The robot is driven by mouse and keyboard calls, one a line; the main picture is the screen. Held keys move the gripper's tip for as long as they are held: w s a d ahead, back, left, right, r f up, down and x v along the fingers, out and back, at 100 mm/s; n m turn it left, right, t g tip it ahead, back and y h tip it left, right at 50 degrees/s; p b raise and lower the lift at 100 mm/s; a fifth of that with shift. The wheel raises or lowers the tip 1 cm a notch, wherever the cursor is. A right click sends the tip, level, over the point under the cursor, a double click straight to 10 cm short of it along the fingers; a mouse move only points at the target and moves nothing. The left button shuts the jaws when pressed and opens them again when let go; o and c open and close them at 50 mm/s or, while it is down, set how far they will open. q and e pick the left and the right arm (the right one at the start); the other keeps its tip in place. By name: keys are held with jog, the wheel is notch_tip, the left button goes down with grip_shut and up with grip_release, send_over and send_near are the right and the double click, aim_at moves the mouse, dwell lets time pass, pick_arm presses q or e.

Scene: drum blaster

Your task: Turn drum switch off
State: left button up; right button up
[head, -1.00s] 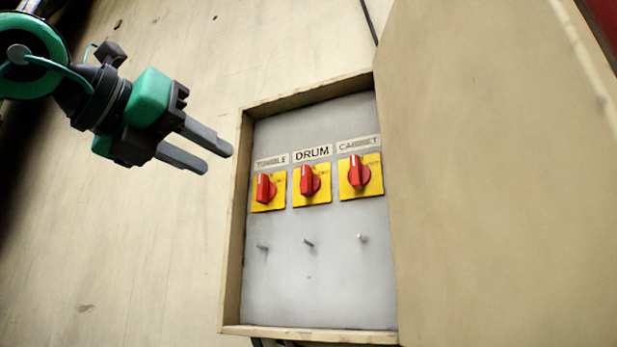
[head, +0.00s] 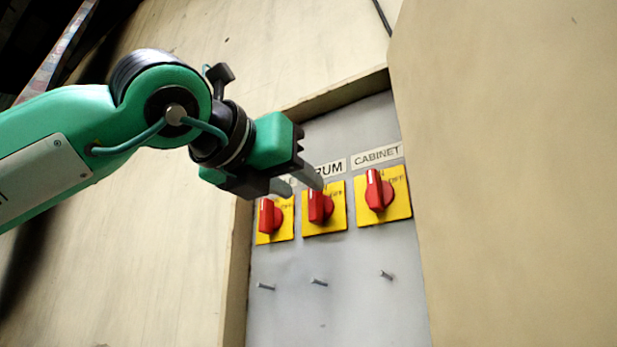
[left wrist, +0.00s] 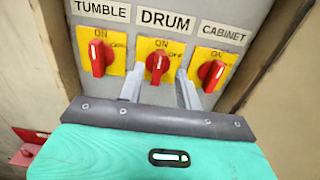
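The drum switch is a red knob (head: 320,206) on a yellow plate, the middle of three in a row. In the left wrist view the drum knob (left wrist: 157,66) points up toward ON. My left gripper (head: 302,185) is at the panel, just in front of and above the drum switch in the head view. In the left wrist view its two fingers (left wrist: 160,85) are apart, one on each side of the drum knob, with a gap between them and it. Contact cannot be made out. The DRUM label (left wrist: 166,21) is partly hidden by the gripper in the head view.
The tumble switch (head: 270,216) is to the left and the cabinet switch (head: 379,190) to the right, both close by. Small pegs (head: 319,282) stick out below. The box's wooden frame (head: 236,290) and open door (head: 510,180) bound the panel.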

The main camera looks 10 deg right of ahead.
aim_at(311, 193)
pick_arm(q)
jog(key=shift+p+x, duration=0.4)
jog(key=shift+x, duration=0.6)
jog(key=shift+w+d, duration=0.5)
jog(key=shift+w, duration=0.05)
jog(key=shift+s+a+r, duration=0.1)
jog(key=shift+a, duration=0.05)
jog(key=shift+c, duration=1)
grip_shut()
pick_arm(e)
jog(key=shift+s+r, duration=0.45)
jog(key=shift+r, duration=0.15)
